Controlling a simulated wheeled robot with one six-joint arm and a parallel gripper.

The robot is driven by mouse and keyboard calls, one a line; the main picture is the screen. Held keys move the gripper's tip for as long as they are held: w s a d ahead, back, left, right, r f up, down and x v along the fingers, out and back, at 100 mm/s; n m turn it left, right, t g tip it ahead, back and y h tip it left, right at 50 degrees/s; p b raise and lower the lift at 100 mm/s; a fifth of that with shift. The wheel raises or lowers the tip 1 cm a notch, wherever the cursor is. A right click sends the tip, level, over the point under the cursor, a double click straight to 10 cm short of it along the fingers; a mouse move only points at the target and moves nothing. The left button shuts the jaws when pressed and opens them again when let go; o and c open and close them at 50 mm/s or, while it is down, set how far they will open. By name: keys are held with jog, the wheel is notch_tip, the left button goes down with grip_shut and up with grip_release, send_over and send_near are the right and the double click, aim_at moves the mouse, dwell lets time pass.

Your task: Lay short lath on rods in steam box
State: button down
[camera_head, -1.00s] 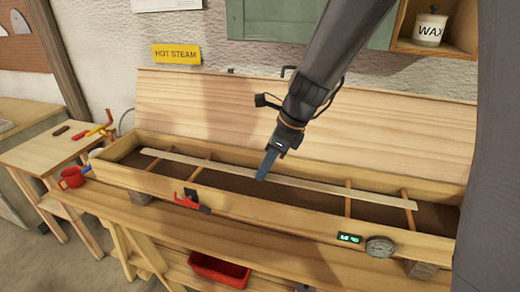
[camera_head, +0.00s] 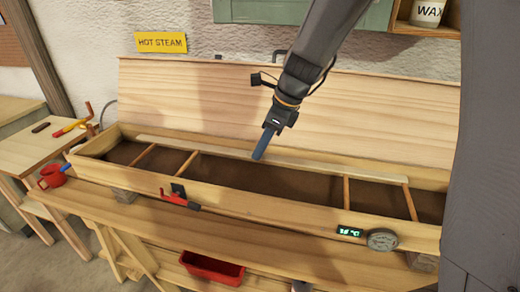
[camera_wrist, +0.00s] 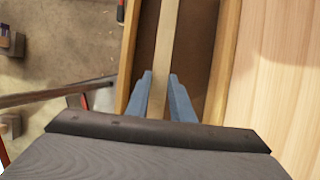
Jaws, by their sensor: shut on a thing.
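The pale lath (camera_head: 330,167) is a long thin strip running lengthwise over the steam box (camera_head: 270,203). My gripper (camera_head: 260,156) is shut on it near its middle. In the wrist view, the lath (camera_wrist: 168,40) passes between the blue fingers (camera_wrist: 160,78). It appears raised above the rods, lining up with the box's back rim in the head view; the exact gap is hard to tell. Several wooden rods, such as a left one (camera_head: 187,162) and a right one (camera_head: 346,192), cross the dark box floor with nothing visibly lying on them.
The lid (camera_head: 290,105) stands open behind the box. A red bin (camera_head: 212,268) sits below.

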aim_at(265, 156)
jog(key=shift+f+b, duration=4.6)
jog(key=shift+f, duration=0.65)
notch_tip(265, 156, up, 5)
jog(key=p, duration=0.5)
jog(key=shift+p, duration=0.3)
jog(key=shift+f, duration=0.25)
jog(key=shift+d+f+b, duration=0.1)
jog(key=shift+f+b, duration=1.3)
jog(key=shift+f, duration=0.9)
jog(key=shift+f, duration=0.3)
jog(key=c, duration=1.3)
grip_release()
jog(key=shift+r, duration=0.1)
